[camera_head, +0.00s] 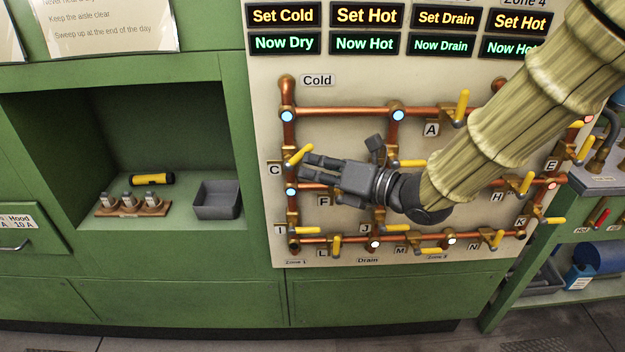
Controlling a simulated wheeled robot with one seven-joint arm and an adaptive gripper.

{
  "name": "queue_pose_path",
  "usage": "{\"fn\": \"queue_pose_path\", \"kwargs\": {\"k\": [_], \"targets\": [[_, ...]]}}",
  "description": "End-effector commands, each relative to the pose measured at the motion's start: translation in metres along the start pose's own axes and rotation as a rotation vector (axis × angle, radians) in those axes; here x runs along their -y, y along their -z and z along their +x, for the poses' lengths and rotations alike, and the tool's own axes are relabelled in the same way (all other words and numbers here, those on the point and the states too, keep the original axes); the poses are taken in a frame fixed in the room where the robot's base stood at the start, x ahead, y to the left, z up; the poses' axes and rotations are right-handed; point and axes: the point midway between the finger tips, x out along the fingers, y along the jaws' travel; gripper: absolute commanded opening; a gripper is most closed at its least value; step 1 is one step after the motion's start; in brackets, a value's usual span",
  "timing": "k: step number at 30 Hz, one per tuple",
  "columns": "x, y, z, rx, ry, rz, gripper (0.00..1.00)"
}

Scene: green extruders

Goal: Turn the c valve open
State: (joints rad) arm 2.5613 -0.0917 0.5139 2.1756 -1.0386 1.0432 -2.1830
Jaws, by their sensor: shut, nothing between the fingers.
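The C valve is on the left vertical copper pipe, beside the label C (275,169). Its yellow handle (300,154) slants up and to the right, away from the line of the pipe. My gripper (305,166) is shut and empty, with its fingers pointing left. In the picture its fingertips lie right beside the lower part of the yellow handle; I cannot tell whether they touch it. The gripper body hides part of the pipework to the right of the valve.
The pipe panel (345,140) carries several other yellow-handled valves, including A (461,106), I (303,230) and L (336,242). My arm crosses the right side of the panel. A green recess at left holds a grey bin (217,200) and a yellow flashlight (152,179).

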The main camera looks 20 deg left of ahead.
Motion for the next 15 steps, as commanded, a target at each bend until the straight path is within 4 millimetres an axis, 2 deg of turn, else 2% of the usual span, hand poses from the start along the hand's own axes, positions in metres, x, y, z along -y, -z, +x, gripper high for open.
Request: {"fn": "queue_pose_path", "kwargs": {"k": [15], "targets": [[-0.017,-0.008,0.01,0.0,-0.001,-0.004,0.0]]}}
